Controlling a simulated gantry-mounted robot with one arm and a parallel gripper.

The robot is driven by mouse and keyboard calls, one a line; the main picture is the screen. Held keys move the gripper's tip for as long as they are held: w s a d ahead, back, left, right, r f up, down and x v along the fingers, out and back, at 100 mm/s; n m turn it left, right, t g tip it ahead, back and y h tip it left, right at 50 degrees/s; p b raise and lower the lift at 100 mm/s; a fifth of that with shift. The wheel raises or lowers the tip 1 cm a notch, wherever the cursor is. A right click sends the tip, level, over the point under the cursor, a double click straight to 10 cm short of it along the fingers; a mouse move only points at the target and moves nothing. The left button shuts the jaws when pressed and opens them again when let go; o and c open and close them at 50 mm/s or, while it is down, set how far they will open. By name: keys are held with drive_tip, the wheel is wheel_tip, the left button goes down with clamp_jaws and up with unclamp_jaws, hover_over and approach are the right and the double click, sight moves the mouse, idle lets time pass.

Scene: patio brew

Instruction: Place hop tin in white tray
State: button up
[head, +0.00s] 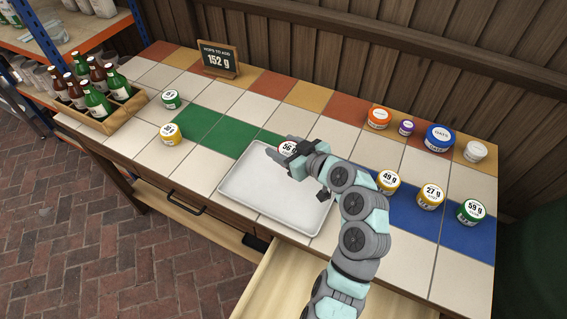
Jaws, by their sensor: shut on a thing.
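My gripper (281,150) is shut on a small tin with a white "56 g" label (288,147) and a reddish rim. The gripper hides much of this tin. The tin shows at the back edge of the white tray (240,204); I cannot tell how high it is held. The tray lies on the tiled counter and its visible floor is bare. Three labelled tins stand right of my arm: a yellow "49 g" tin (388,182), a yellow "27 g" tin (430,197) and a green "59 g" tin (471,212). A green tin (171,99) and a yellow tin (170,134) stand at the left.
A sign (219,58) reads "HOPS TO ADD 152 g". A bottle crate (107,121) stands at the left end. Orange (378,118), purple (407,128), blue oats (439,138) and white (475,152) containers stand at the back right. An open drawer (280,270) juts out in front.

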drive_tip(key=shift+f+b, duration=0.7)
drive_tip(key=shift+f, duration=2.05)
